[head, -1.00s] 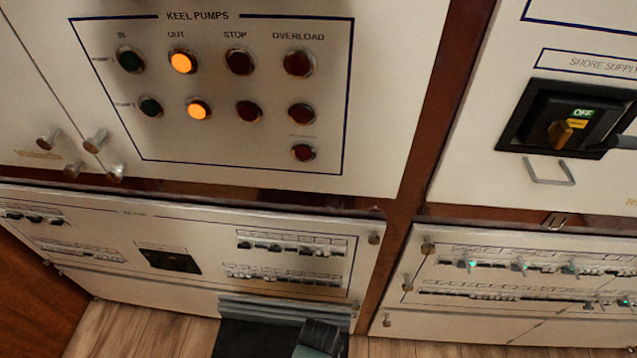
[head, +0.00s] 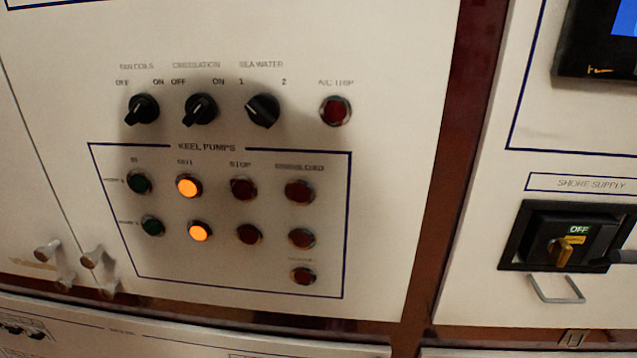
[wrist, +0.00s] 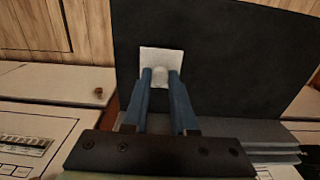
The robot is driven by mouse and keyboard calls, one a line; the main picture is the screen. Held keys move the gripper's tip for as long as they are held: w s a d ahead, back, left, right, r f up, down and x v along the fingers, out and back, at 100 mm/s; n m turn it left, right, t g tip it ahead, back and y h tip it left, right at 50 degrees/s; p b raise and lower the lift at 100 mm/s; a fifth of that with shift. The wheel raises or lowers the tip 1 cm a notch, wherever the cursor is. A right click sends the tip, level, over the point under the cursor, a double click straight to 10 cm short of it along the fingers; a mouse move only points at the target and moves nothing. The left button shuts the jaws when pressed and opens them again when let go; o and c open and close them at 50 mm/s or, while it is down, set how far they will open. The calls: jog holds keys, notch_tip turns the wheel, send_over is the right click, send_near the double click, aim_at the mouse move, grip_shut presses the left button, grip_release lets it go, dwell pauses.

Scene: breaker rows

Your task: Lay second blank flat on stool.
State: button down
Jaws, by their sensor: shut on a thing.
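In the wrist view my gripper (wrist: 161,74) has its two blue fingers closed on a rounded pale knob of a small white square plate, which I take as the blank (wrist: 161,52). The plate shows against a broad black surface (wrist: 225,60), probably the stool top. I cannot tell whether the plate touches that surface or hangs just above it. Only one blank is visible. The head view shows neither the gripper nor the stool.
Grey stacked edges (wrist: 265,135) border the black surface at the lower right. White cabinet panels (wrist: 40,125) flank it, and wooden planks (wrist: 35,25) lie at upper left. The head view shows the keel pumps panel (head: 270,290) and shore supply switch (head: 566,240).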

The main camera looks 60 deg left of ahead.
jog(key=shift+f, duration=0.2)
jog(key=c, duration=0.6)
grip_release()
jog(key=shift+c, duration=0.2)
jog(key=shift+r, duration=0.1)
notch_tip(320, 180, up, 13)
jog(key=p, duration=0.3)
